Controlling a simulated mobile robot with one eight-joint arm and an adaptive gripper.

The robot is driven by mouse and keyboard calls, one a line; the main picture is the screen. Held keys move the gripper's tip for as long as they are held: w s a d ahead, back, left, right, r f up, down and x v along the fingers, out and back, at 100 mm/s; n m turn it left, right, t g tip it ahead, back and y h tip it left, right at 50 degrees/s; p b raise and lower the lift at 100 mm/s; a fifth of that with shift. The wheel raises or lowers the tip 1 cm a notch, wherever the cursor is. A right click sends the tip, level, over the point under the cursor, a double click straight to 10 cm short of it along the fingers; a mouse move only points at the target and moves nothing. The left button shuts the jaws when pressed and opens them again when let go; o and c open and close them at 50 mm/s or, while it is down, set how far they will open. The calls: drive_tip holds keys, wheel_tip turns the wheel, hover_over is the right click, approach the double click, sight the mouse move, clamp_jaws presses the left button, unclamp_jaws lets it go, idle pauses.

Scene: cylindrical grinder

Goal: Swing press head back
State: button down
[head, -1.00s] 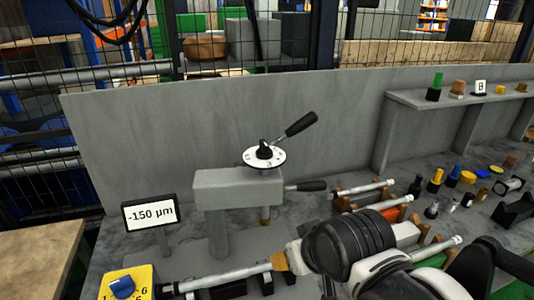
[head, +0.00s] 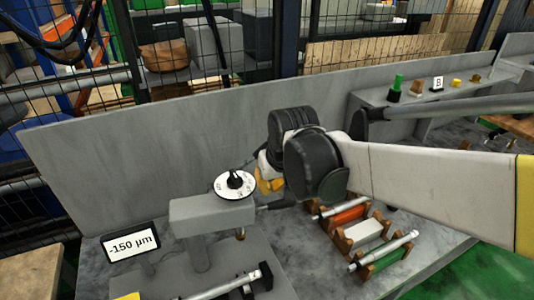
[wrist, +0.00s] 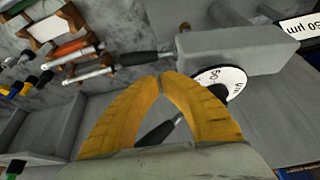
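The press head (head: 210,215) is a grey block on a post, also in the wrist view (wrist: 245,45). A white dial with a black knob (head: 235,184) sits on top. A black side handle (wrist: 140,58) sticks out from the block, close beyond my fingertips. My gripper (wrist: 163,77) has yellow fingers whose tips appear to meet; the head view shows it beside the dial. A second black lever (wrist: 155,132) shows through the gap between the fingers, partly hidden by the right finger. I see no firm hold on either handle.
A display reading "-150 µm" (head: 131,244) stands left of the press head. Wooden racks with rods (head: 385,251) lie to the right, below my arm. A grey back wall (head: 150,140) and a shelf with small parts (head: 375,104) stand behind.

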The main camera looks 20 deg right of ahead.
drive_tip(key=w+d+f+m+g+p, duration=0.1)
drive_tip(key=w+d+f, duration=0.2)
drive_tip(key=w+d, duration=0.3)
wheel_tip(320, 180, down, 8)
drive_tip(key=b, duration=0.2)
drive_tip(key=shift+a, duration=0.45)
